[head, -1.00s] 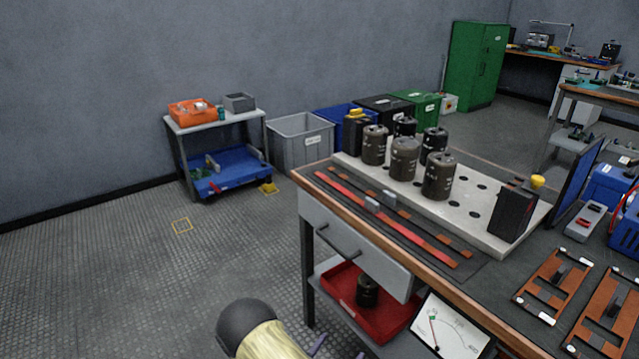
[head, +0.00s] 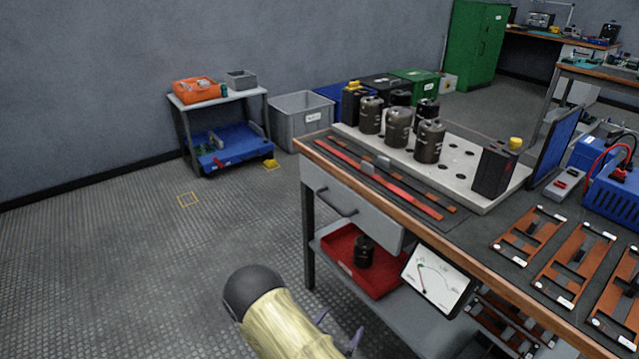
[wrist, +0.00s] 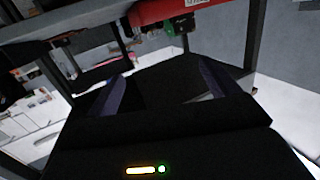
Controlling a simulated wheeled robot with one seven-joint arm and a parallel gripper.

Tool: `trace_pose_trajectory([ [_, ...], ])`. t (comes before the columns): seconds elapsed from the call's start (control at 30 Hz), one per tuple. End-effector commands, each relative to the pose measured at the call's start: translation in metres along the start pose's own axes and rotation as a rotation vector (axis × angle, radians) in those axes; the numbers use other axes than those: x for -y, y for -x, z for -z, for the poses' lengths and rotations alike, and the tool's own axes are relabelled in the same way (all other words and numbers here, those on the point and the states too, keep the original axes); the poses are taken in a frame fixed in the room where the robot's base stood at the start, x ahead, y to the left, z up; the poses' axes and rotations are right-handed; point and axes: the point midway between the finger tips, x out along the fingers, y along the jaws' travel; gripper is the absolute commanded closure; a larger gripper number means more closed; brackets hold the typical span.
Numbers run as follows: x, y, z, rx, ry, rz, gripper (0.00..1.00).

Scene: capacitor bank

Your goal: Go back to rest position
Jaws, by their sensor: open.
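My gripper (head: 340,335) shows at the bottom of the head view, low beside the workbench, with its purple-grey fingers partly cut off by the frame edge. In the wrist view my gripper (wrist: 158,92) has its two fingers spread well apart, with nothing between them. It is open and empty. It is apart from the bench and touches nothing that I can see.
The workbench (head: 480,235) carries a white plate (head: 465,180) with several dark capacitors. Below it, a red tray (head: 345,275) holds one capacitor, with a tilted meter (head: 438,280) nearby. A small cart (head: 245,98) stands at the back. Floor at left is clear.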

Motion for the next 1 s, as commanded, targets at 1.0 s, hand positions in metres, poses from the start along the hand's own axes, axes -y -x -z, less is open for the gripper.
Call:
trace_pose_trajectory([
  [1.0,0.007,-0.018,0.149,0.842,-0.050,0.248,0.12],
])
